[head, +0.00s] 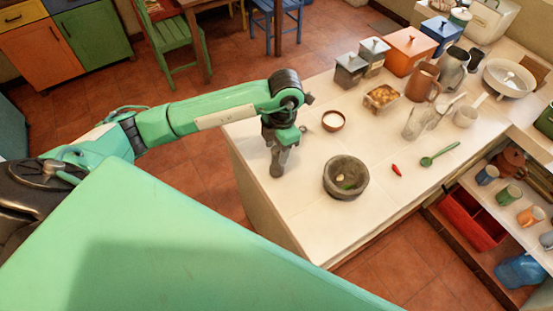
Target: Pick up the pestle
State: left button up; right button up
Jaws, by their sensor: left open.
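My left gripper (282,147) reaches down over the left end of the white counter (300,205), left of the stone mortar. Its jaws are open. A dark grey upright shape extends below its green hand to the counter top. I cannot tell whether this is the pestle between the fingers or only the fingers themselves. No pestle shows clearly anywhere else. The grey stone mortar (345,190) stands upright on the counter and holds something pale and something green. My right gripper is not in view.
A small brown bowl (333,121) of white stuff stands close right of my left gripper. A red chili (397,170) and a green spoon (440,155) lie right of the mortar. A glass jug (414,123), a brown jug (423,82) and several canisters stand farther back.

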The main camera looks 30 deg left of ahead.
pick_arm(q)
jog(key=shift+s+a+f, duration=0.1)
jog(key=shift+s+f, duration=0.05)
jog(key=shift+f, duration=1.05)
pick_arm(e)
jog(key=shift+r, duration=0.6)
pick_arm(q)
jog(key=c, duration=0.9)
jog(key=shift+c, duration=0.8)
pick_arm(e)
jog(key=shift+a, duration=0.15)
pick_arm(q)
jog(key=shift+r, duration=0.1)
